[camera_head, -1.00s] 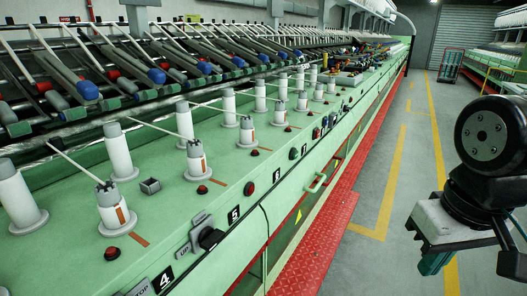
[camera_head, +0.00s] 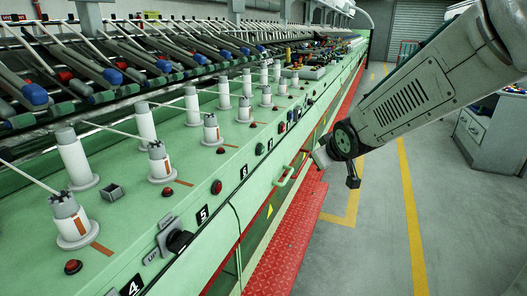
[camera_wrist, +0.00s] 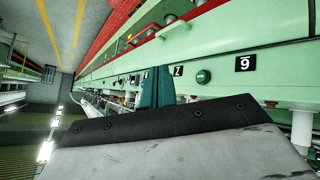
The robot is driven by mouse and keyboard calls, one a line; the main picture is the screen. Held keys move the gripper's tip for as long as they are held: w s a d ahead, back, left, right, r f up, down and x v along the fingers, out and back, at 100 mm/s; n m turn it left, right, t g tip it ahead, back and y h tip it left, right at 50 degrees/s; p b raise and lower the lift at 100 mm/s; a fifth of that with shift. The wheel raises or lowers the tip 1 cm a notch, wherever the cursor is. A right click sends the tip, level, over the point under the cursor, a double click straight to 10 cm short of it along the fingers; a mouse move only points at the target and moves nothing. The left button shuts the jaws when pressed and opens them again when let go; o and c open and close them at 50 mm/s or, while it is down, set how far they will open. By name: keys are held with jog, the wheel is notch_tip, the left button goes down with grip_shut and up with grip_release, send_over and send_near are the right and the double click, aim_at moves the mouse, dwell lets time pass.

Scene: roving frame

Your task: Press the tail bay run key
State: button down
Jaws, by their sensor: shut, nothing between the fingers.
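The long green machine panel (camera_head: 130,240) carries a row of numbered bays along its edge, with plates 4 (camera_head: 131,287), 5 (camera_head: 202,214) and 6 (camera_head: 243,172). A round dark green button (camera_head: 259,149) sits just beyond plate 6; a green button also shows in the wrist view (camera_wrist: 203,76), between plates 6 and 7. I cannot tell which key belongs to the tail bay. My gripper (camera_head: 320,157) hangs beside the panel's edge, over the aisle side, apart from the buttons. In the wrist view its teal fingers (camera_wrist: 157,86) are together and empty.
A red button (camera_head: 216,187) and a black knob (camera_head: 178,240) sit on the panel near plate 5. White spindles stand in rows behind. The grey aisle floor is clear; a cabinet stands right.

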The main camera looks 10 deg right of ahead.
aim_at(261, 150)
jog(key=w+a+f+n+t+y, duration=0.2)
jog(key=w+f, duration=0.4)
jog(key=w, duration=0.6)
jog(key=n+t+y, duration=0.1)
jog(key=t, duration=0.1)
jog(key=shift+w+a+n+t, duration=0.15)
jog(key=shift+w+n+t, duration=0.15)
jog(key=shift+t, duration=0.1)
jog(key=w+a, duration=0.5)
jog(key=a, duration=0.2)
jog(key=shift+a, duration=0.1)
dwell(1.2)
jog(key=shift+w+a, duration=0.25)
jog(key=shift+a, duration=0.05)
